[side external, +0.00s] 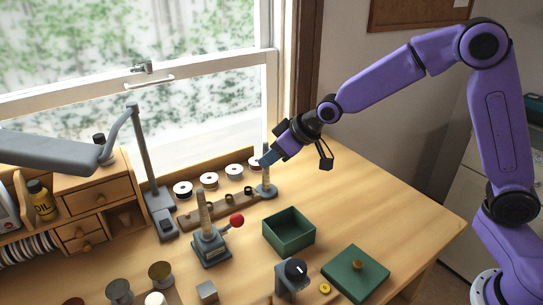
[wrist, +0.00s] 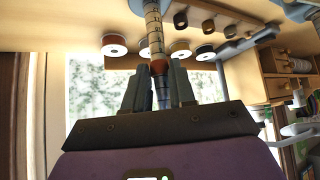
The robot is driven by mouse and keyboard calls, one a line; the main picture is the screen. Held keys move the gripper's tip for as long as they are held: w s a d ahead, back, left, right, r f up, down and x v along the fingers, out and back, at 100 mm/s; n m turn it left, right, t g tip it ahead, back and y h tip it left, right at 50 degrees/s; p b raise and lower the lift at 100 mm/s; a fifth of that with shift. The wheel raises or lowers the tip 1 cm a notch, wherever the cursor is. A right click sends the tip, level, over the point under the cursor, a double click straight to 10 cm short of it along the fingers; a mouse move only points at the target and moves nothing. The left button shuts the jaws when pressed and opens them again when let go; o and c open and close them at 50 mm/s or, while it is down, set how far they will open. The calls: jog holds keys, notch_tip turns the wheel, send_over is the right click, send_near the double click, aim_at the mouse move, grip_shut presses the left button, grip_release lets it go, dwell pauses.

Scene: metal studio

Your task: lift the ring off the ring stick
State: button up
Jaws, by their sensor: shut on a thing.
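The ring stick stands upright on its round blue-grey base (side external: 265,192) near the window. It is a pale, tapered stick with dark marks, and it runs down the middle of the wrist view (wrist: 154,35). An orange-brown band, which looks like the ring (wrist: 158,68), sits around the stick between my fingertips. My gripper (side external: 266,158) comes at the stick from the upper right, at its upper part. In the wrist view my gripper (wrist: 160,75) has one finger on each side of the stick, closed on the band. The fingers hide part of the contact.
A second tapered post with a red-knobbed lever (side external: 210,245) stands left of the stick. A wooden rail (side external: 215,210) and several white-faced spools (side external: 209,180) lie close behind. An open green box (side external: 289,232) and its lid (side external: 355,275) are in front. The table's right side is clear.

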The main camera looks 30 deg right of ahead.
jog(key=shift+r, duration=0.1)
jog(key=shift+r, duration=1.25)
jog(key=shift+r, duration=0.1)
jog(key=shift+r, duration=1.2)
jog(key=shift+r, duration=1.35)
